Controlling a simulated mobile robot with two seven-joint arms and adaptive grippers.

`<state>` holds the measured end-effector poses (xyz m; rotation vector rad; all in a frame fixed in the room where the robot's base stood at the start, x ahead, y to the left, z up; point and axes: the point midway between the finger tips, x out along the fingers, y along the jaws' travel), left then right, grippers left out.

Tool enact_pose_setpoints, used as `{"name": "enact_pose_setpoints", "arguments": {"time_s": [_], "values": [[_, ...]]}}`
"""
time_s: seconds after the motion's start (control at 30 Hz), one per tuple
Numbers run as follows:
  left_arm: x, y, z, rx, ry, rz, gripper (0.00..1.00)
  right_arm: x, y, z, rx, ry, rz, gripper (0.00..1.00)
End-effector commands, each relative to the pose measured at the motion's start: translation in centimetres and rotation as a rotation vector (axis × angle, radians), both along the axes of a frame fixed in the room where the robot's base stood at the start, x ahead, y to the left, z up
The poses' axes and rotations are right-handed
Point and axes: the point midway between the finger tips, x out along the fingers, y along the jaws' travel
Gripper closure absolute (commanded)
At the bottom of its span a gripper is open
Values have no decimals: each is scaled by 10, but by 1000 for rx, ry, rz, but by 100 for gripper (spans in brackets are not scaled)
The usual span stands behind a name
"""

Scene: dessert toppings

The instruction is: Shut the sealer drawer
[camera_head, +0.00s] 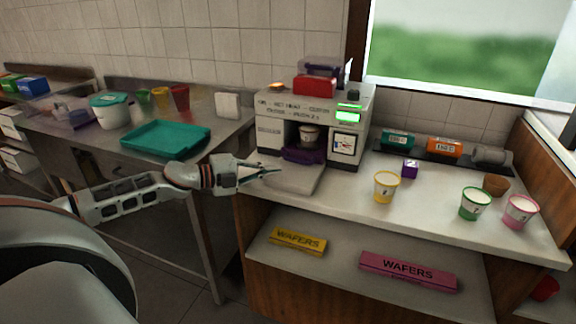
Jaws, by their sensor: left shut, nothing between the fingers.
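The sealer (359,122) is a pale box-shaped machine with a lit green display, standing on the white counter. Its drawer (298,180) is a pale flat slab that sticks out of the front toward me. A cup (309,136) stands in the sealer's front opening, above a dark purple part (303,155). My left gripper (271,173) is shut and empty, pointing right, with its fingertips at the drawer's left side. I cannot tell whether they touch it. My right gripper is not in view.
A teal tray (166,138) lies on the steel table at left. Wafer boxes (408,271) lie on the shelf below.

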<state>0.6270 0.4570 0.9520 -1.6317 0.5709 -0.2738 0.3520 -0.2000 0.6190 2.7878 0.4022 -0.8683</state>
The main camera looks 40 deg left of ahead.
Motion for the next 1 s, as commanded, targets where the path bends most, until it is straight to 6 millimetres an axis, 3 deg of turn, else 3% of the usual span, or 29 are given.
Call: {"name": "enact_pose_setpoints", "arguments": {"time_s": [0.37,0.7,1.0], "values": [[33,-20,-3,1,-6,-1,100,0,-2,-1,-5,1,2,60],[63,-10,-12,0,-2,1,100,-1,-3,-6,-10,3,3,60],[68,-9,-13,1,-1,-1,100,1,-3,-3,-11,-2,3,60]]}}
